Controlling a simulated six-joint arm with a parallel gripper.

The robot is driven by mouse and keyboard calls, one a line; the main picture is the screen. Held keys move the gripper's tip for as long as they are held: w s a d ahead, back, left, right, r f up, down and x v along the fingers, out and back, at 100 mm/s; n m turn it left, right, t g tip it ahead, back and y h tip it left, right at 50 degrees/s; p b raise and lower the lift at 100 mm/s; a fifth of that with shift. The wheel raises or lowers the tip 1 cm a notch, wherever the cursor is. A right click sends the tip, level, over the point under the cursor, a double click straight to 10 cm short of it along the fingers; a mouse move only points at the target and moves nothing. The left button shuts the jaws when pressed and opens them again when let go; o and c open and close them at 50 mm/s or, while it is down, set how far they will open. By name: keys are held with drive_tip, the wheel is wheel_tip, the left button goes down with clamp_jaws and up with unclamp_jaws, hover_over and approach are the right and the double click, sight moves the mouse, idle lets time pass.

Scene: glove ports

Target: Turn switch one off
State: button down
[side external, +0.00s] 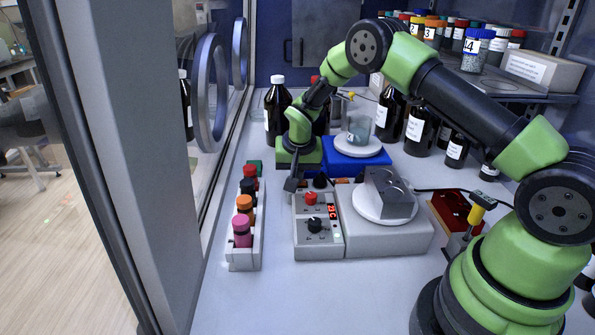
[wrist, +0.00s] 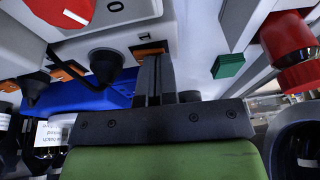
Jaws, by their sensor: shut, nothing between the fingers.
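Small orange switches show in the wrist view: one (wrist: 150,46) right at my fingertips, one (wrist: 62,73) further left and one (wrist: 9,86) at the left edge. I cannot read which is numbered one, nor its on or off position. An orange part (side external: 342,181) also shows behind the control box in the side view. My gripper (side external: 291,184) is shut and empty, pointing down at the back left of the control box. In the wrist view my gripper's fingers (wrist: 152,68) hide part of the nearest switch; I cannot tell if they touch it.
The grey control box (side external: 300,238) has a red knob, a black knob and a red display. A rack (side external: 243,258) of coloured-cap vials stands to its left. A hotplate (side external: 385,237) with a metal block stands to its right. A blue stirrer (side external: 345,162) with a beaker is behind.

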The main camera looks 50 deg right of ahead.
drive_tip(key=shift+w+a+f, duration=0.25)
drive_tip(key=shift+f, duration=0.1)
drive_tip(key=shift+s+d, duration=0.1)
drive_tip(key=shift+s+d, duration=0.6)
drive_tip(key=shift+s, duration=0.05)
wheel_tip(320, 180, up, 5)
drive_tip(key=shift+w+r, duration=0.1)
drive_tip(key=v, duration=0.9)
drive_tip(key=shift+w+a+r, duration=0.2)
drive_tip(key=shift+a, duration=0.15)
